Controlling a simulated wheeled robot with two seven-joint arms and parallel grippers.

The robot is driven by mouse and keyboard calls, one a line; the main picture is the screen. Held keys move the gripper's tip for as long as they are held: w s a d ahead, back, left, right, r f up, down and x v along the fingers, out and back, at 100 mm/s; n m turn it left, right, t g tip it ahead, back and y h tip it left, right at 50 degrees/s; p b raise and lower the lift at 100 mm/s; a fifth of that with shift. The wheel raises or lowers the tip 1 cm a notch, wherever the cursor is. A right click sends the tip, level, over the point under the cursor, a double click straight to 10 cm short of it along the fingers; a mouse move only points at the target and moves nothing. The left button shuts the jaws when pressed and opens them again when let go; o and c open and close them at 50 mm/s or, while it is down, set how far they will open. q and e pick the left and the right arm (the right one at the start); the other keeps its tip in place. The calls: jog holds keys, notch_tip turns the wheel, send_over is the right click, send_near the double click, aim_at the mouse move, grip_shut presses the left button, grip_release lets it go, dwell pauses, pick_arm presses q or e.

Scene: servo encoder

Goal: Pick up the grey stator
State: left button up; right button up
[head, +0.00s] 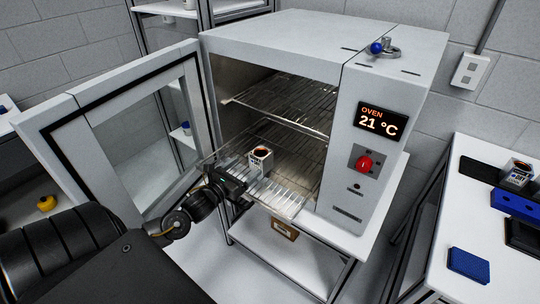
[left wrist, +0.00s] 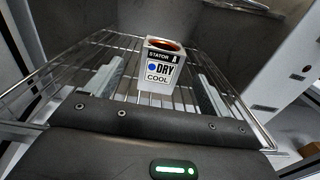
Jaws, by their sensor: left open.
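The grey stator (head: 260,161) is a small light block with a copper-coloured top. It stands upright on the oven's lower wire rack (head: 289,203), which sticks out of the open oven front. In the left wrist view, the stator (left wrist: 160,70) shows a label reading "STATOR A", "DRY" with a blue dot, and "COOL". My left gripper (head: 247,178) reaches in from the front left, low over the rack. In the left wrist view its two fingers are open, one on each side of the stator, with gaps visible. My right gripper is not in view.
An upper rack (head: 290,100) is above. A right-hand table (head: 455,220) holds another labelled block (head: 518,174), a blue holder (head: 512,202) and a blue pad (head: 468,265).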

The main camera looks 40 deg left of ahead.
aim_at(265, 150)
pick_arm(q)
jog(key=shift+w, duration=0.2)
jog(key=shift+w+r+p, duration=0.3)
jog(key=shift+w+r, duration=0.05)
jog(key=shift+w, duration=0.55)
jog(key=w, duration=0.2)
jog(key=shift+w+f, duration=0.2)
jog(key=shift+w, duration=0.45)
jog(key=shift+p, duration=0.3)
jog(key=shift+w+r, duration=0.25)
jog(key=shift+w, duration=0.15)
jog(key=w+p, duration=0.1)
jog(key=w, duration=0.2)
jog(key=shift+w+d+p, duration=0.2)
jog(key=shift+w+p, duration=0.15)
jog(key=shift+p, duration=0.05)
jog(key=shift+w+f, duration=0.1)
jog(key=shift+w, duration=0.25)
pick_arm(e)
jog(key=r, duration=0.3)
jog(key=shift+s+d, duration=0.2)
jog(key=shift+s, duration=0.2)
